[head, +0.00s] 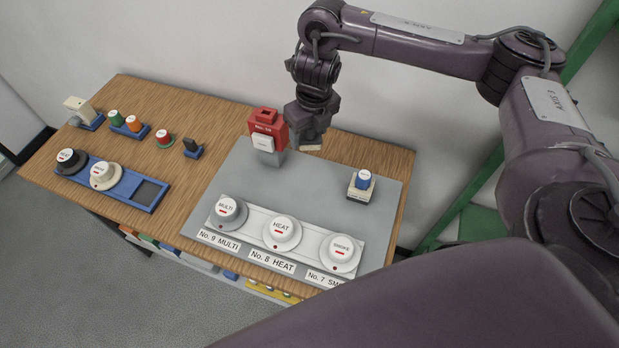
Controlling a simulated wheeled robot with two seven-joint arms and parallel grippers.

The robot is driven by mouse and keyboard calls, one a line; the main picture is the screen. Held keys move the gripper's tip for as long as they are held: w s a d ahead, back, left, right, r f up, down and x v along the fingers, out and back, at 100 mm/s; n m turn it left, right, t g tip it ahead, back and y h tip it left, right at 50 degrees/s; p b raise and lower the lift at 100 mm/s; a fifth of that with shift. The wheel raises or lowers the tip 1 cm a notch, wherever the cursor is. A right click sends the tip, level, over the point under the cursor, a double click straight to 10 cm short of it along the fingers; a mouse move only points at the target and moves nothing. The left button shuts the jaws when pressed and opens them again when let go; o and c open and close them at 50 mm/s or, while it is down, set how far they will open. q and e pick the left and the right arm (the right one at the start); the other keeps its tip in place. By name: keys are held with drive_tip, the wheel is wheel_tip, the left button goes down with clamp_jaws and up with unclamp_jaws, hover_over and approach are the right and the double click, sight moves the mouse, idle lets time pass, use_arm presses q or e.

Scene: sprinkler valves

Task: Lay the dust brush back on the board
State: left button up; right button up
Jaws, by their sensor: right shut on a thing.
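My right gripper (308,134) reaches down over the back of the grey board (318,192), just right of the red call box. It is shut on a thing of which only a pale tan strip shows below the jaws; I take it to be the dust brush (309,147). The gripper hides the rest of it. I cannot tell whether the strip touches the board or hangs just above it. My left gripper is not in view.
The red box (267,128) stands close left of the gripper. A blue-topped block (361,184) stands at the board's right. A white rail with round MULTI, HEAT and SMOKE heads (282,231) lies along the front. A blue tray (150,194) and small parts are on the wooden table's left.

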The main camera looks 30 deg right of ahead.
wheel_tip(320, 180, down, 12)
drive_tip(key=shift+b, duration=1.05)
wheel_tip(320, 180, down, 5)
drive_tip(key=shift+r+p, duration=0.2)
drive_tip(key=shift+p, duration=0.35)
drive_tip(key=shift+f, duration=0.4)
drive_tip(key=shift+f, duration=0.1)
drive_tip(key=o, duration=0.9)
drive_tip(key=shift+o, duration=0.2)
